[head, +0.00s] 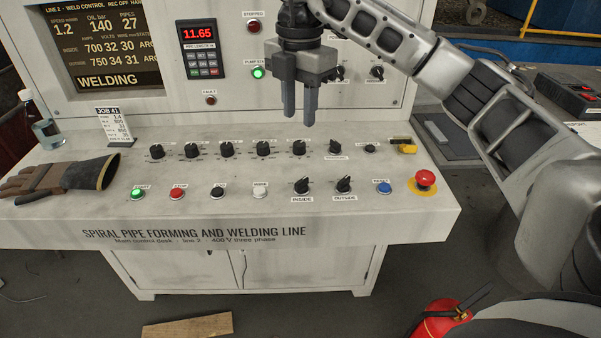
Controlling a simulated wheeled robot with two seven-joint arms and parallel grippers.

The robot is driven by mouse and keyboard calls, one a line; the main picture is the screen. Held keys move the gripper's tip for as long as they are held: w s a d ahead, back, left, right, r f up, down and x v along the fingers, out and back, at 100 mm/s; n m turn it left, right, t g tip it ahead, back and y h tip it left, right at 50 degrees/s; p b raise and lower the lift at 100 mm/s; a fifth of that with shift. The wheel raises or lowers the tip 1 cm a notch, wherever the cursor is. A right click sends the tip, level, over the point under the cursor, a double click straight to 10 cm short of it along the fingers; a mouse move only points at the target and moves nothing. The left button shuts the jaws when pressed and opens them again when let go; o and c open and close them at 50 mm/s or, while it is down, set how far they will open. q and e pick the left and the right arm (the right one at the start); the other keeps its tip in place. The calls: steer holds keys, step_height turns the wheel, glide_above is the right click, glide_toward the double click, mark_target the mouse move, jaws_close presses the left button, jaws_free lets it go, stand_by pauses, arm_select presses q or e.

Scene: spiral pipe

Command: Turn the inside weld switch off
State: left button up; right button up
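The inside weld switch (302,186) is a small black rotary knob with a white pointer line, in the front row of the desk above a label reading INSIDE. The pointer looks tilted to the upper right; the markings around it are too small to read. A similar outside knob (344,185) sits just right of it. My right gripper (299,118) points down, fingers apart and empty, above the back of the desk. In the picture it is above the inside knob and touches nothing. My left gripper is not in view.
A back row of black knobs (227,149) lies between gripper and front row. A red emergency stop (425,178) and blue button (383,187) are at right. A glove (60,176), job card (115,125) and bottle (44,128) are at left. A screen (105,45) shows WELDING.

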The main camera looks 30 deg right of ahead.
mark_target(301, 181)
step_height(301, 181, down, 16)
steer(key=shift+d+r+p, duration=0.15)
steer(key=shift+p, duration=0.45)
jaws_close()
